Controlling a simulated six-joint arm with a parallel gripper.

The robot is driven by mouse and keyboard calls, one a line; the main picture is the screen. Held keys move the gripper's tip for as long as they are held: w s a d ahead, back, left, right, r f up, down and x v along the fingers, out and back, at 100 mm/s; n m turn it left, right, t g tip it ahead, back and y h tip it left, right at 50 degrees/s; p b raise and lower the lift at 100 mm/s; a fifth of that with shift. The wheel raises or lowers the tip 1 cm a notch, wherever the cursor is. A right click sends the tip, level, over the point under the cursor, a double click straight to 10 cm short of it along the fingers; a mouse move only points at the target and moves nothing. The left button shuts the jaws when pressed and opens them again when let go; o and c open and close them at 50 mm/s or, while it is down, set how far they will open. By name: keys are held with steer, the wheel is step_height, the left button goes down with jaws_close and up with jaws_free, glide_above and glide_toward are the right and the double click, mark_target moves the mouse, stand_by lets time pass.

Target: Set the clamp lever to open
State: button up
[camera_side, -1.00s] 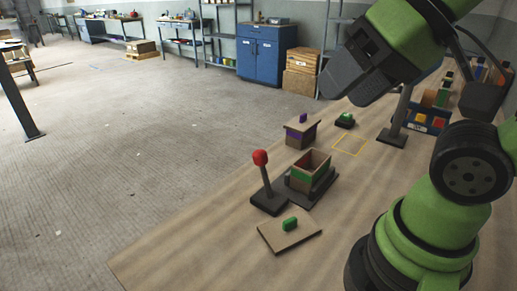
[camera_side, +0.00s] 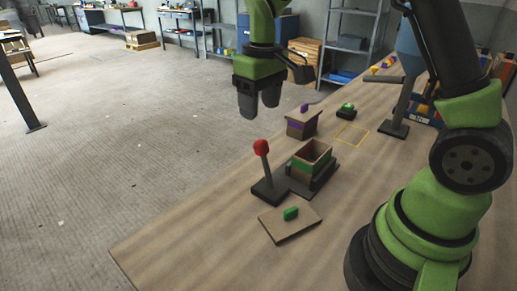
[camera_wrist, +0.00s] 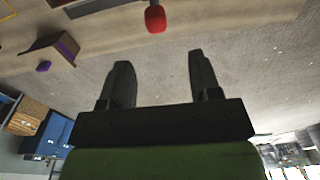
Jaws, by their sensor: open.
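The clamp lever is a dark stick with a red knob (camera_side: 261,147) on a black base (camera_side: 269,191). It stands nearly upright, tilted slightly left in the side view. Beside it on the right is a box with a green band (camera_side: 311,163), seated in a dark fixture. My gripper (camera_side: 259,112) is open and empty, pointing down above and behind the knob, clear of it. In the wrist view the red knob (camera_wrist: 155,18) shows beyond my open fingers (camera_wrist: 163,75), near the top edge.
A board with a green handle (camera_side: 290,214) lies in front of the lever. A box with a purple-knobbed lid (camera_side: 302,123) and a small green-topped piece (camera_side: 347,111) stand behind. A yellow outlined square (camera_side: 352,134) is empty. A grey post (camera_side: 395,128) stands at right.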

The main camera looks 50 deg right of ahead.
mark_target(259, 140)
steer(key=shift+w+d+f, duration=0.1)
steer(key=shift+w+f, duration=0.1)
steer(key=shift+f, duration=0.3)
steer(key=shift+w+d+f, duration=0.1)
steer(key=shift+w+f, duration=0.05)
steer(key=shift+f, duration=0.35)
step_height(259, 140, down, 10)
steer(key=shift+r, duration=0.15)
steer(key=shift+c, duration=0.2)
jaws_close()
